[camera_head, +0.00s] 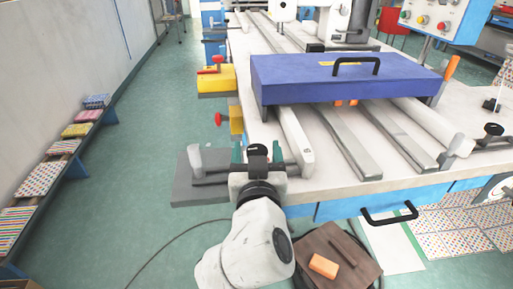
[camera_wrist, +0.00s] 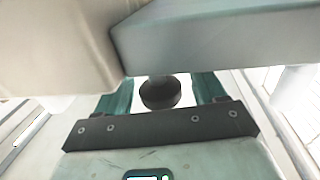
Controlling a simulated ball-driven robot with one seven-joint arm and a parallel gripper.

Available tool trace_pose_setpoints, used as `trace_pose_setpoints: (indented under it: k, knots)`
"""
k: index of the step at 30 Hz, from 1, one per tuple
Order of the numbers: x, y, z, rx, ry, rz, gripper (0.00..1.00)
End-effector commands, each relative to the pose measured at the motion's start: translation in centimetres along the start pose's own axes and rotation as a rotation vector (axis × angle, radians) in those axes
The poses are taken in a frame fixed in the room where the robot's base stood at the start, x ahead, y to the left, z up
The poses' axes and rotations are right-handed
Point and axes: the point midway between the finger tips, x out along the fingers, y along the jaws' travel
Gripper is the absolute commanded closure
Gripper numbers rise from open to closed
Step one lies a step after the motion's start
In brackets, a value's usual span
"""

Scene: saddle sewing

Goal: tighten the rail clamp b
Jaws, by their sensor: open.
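My gripper (camera_head: 257,158) is at the near left corner of the machine table, with its two green fingers apart. A black round knob (camera_head: 257,149) of a clamp stands between the fingers. In the wrist view this knob (camera_wrist: 160,93) sits between the open fingers (camera_wrist: 161,101), with a gap showing on each side. A grey lever handle (camera_head: 195,158) stands at the left of that clamp. A similar clamp with a black knob (camera_head: 494,129) and a lever handle (camera_head: 460,146) is at the right. I cannot tell from a label which is rail clamp b.
A blue cover (camera_head: 340,80) with a black handle spans the long grey rails (camera_head: 345,145) behind the gripper. A brown box (camera_head: 335,262) with an orange block (camera_head: 323,265) is below, beside my arm. A low bench (camera_head: 75,165) with patterned stacks lines the left wall. Green floor (camera_head: 145,110) is clear between.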

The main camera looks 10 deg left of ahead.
Motion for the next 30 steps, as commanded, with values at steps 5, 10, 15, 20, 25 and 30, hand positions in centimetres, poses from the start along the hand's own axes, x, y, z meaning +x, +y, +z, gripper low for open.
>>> trace_pose_setpoints:
  k: [5, 10, 15, 20, 25, 30]
  knots:
    - [-3.5, 0.0, 0.1, -0.002, -0.002, -0.003, 0.30]
    - [-6.7, 0.0, 0.2, 0.000, -0.003, -0.002, 0.30]
    - [-8.6, 0.0, 0.2, 0.000, -0.003, -0.001, 0.30]
    - [-9.3, 0.0, 0.2, 0.000, -0.003, -0.001, 0.30]
    - [-9.3, 0.0, 0.1, 0.000, -0.003, -0.001, 0.30]
    - [-9.3, 0.0, 0.1, 0.000, -0.003, -0.001, 0.30]
